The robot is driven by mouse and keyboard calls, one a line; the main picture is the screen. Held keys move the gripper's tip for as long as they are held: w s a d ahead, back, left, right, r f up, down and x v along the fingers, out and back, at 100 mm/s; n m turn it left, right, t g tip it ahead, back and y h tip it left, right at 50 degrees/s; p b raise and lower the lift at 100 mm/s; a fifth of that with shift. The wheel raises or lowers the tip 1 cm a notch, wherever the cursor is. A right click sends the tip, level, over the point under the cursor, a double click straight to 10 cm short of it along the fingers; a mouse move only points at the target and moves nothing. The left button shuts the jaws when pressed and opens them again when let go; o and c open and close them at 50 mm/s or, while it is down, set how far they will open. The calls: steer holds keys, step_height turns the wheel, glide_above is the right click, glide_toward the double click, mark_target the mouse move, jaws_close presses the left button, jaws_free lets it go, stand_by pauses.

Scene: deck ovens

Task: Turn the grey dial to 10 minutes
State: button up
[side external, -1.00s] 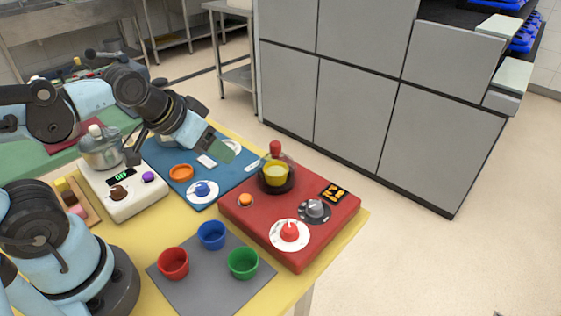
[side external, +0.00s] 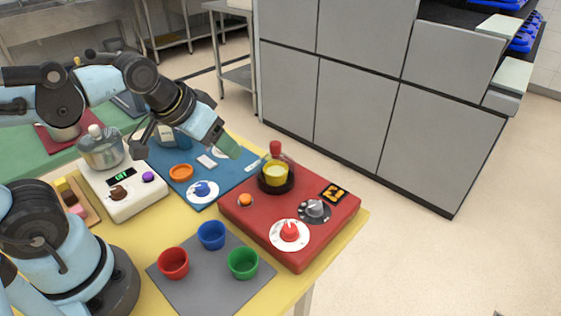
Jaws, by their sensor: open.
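The grey dial (side external: 315,209) sits on a dark round plate on the right part of the red panel (side external: 255,219). Its setting is too small to read. A small dark display with orange marks (side external: 334,194) is just behind it. My gripper (side external: 228,146) is open and empty, in the air above the back of the blue panel (side external: 223,181). It is up and to the left of the grey dial, well apart from it.
The red panel also bears a red dial (side external: 290,232), an orange button (side external: 245,200) and a yellow pot (side external: 275,173) with a red-topped item. Red (side external: 173,263), blue (side external: 211,235) and green (side external: 243,263) cups stand on a grey mat. A white scale (side external: 124,191) is at left.

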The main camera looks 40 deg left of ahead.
steer(key=w+d+r+n+g, duration=0.35)
steer(key=w+d, duration=0.25)
steer(key=d, duration=0.2)
steer(key=n+g, duration=0.3)
steer(key=n, duration=0.2)
glide_toward(315, 204)
step_height(315, 204, down, 9)
steer(key=shift+d+r, duration=0.15)
steer(key=shift+c, duration=0.4)
steer(key=c, duration=1)
